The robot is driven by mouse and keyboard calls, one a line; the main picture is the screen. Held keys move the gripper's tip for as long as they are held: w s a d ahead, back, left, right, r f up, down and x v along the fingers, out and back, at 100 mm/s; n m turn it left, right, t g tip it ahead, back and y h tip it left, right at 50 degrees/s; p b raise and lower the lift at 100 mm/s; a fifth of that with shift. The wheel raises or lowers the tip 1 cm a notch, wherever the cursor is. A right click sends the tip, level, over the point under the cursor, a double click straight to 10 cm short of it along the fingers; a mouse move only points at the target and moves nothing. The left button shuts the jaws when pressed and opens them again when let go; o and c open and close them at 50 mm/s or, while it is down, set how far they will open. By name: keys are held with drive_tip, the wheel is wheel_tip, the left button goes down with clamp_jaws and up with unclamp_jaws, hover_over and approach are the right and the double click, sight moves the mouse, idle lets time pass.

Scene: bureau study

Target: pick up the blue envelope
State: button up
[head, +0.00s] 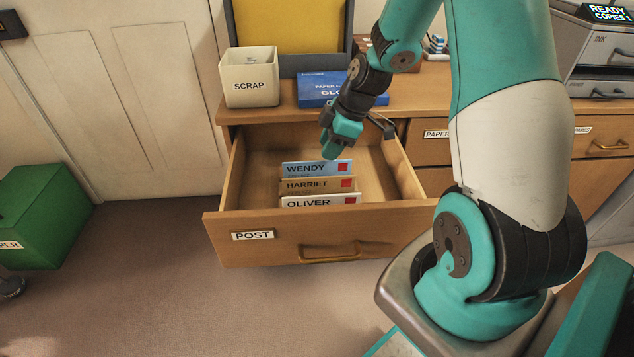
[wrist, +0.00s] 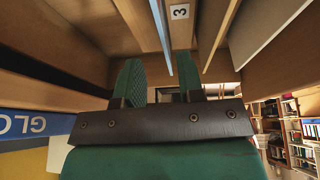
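The blue envelope (head: 300,168), marked WENDY with a red stamp, stands upright in the open POST drawer (head: 290,247), the rearmost of three. My gripper (head: 331,150) points down into the drawer, at the upper edge of the blue envelope towards its right end. In the wrist view my gripper (wrist: 162,85) has its two green fingers apart. The blue envelope (wrist: 160,35) shows edge-on as a thin strip, lined up with the gap between them. I cannot tell whether either finger touches it. The envelope's lower part is hidden behind the others.
Drawer walls surround the gripper. The drawer's left side is clear.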

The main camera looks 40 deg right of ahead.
sight(322, 161)
drive_tip(key=b+x, duration=0.1)
drive_tip(key=x, duration=0.6)
drive_tip(key=shift+s+a+f, duration=0.15)
drive_tip(key=shift+a, duration=0.1)
clamp_jaws()
